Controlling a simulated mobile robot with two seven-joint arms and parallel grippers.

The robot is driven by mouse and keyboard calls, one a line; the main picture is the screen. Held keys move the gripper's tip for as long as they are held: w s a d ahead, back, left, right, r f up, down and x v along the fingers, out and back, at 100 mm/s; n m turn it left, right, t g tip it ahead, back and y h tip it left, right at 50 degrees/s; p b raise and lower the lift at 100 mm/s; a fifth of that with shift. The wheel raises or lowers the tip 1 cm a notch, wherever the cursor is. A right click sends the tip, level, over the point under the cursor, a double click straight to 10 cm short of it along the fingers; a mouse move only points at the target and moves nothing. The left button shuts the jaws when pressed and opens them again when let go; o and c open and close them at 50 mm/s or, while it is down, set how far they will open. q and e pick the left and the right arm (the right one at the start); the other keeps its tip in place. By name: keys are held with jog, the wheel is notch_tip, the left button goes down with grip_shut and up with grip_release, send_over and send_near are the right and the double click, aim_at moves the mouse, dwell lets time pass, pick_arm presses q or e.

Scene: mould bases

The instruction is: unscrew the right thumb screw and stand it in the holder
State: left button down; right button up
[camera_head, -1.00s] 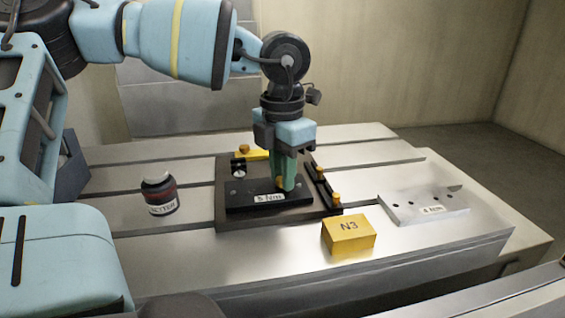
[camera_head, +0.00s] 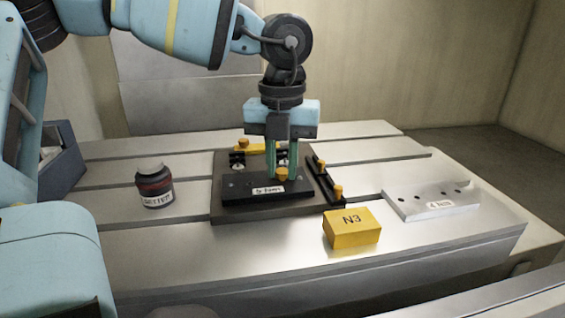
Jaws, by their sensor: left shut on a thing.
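My left gripper (camera_head: 281,172) points straight down over the black block (camera_head: 240,190). Its two green fingers are shut on a gold thumb screw (camera_head: 281,175) at the block's right half. I cannot tell whether the screw is still seated in the block. The block has a white label and lies on a dark base plate (camera_head: 228,212). Two more gold-headed screws stand on a narrow black strip at the plate's right, a rear one (camera_head: 319,163) and a front one (camera_head: 338,190). A pale plate with several holes (camera_head: 409,206) lies at the right. My right gripper is not in view.
A yellow box marked N3 (camera_head: 350,229) sits in front of the base plate. A dark labelled jar (camera_head: 154,185) stands to the left. A yellow bar (camera_head: 251,148) lies behind the block, partly hidden. A grey-blue bin (camera_head: 62,170) is at the far left.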

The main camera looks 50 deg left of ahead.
pick_arm(q)
jog(key=shift+f+n+b, duration=0.1)
jog(key=shift+n+b, duration=0.25)
jog(key=shift+n, duration=0.45)
jog(key=n+b, duration=0.1)
jog(key=n, duration=0.3)
jog(key=n+b, duration=0.1)
jog(key=n, duration=0.2)
jog(key=shift+n, duration=0.4)
jog(key=shift+r, duration=0.2)
jog(key=shift+r+p, duration=0.85)
jog(key=shift+r, duration=0.4)
jog(key=shift+r+p, duration=1)
jog(key=shift+r, duration=0.35)
